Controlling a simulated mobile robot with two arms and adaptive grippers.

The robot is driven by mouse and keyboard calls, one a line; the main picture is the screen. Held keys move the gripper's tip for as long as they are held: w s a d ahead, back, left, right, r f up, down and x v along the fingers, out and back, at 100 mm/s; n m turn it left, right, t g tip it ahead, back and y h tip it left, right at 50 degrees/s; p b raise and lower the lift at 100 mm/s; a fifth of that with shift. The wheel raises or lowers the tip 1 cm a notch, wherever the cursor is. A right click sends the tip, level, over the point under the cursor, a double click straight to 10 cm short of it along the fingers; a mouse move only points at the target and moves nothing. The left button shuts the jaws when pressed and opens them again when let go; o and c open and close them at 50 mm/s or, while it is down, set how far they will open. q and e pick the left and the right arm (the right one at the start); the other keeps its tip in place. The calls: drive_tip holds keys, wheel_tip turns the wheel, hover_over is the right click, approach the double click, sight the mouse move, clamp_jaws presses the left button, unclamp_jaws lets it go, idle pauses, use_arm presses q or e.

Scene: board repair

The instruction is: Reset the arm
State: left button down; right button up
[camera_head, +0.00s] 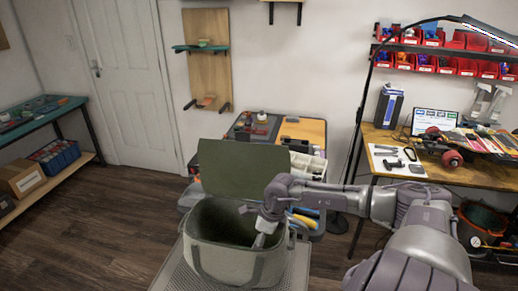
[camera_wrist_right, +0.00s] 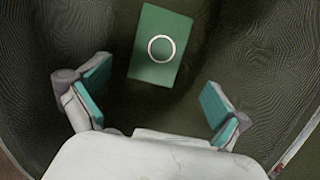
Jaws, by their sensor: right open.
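My right arm comes in from the right in the head view. Its gripper (camera_head: 259,240) points down into the open mouth of a grey-green bag (camera_head: 225,265) with its lid flap (camera_head: 243,170) standing up. In the right wrist view the gripper (camera_wrist_right: 155,98) is open, its teal-padded fingers wide apart and nothing between them. Beyond the fingertips, a green rectangular item (camera_wrist_right: 150,65) with a white ring on it lies inside the dark bag. My left gripper is not in view.
The bag stands on a grey ribbed surface (camera_head: 172,272). A workbench (camera_head: 465,177) with a skateboard stands at the right, under red bins (camera_head: 445,67). A shelf (camera_head: 45,118) stands at the left; the wooden floor between is clear.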

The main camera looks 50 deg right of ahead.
drive_tip(key=shift+v, duration=0.95)
drive_tip(key=shift+a, duration=0.1)
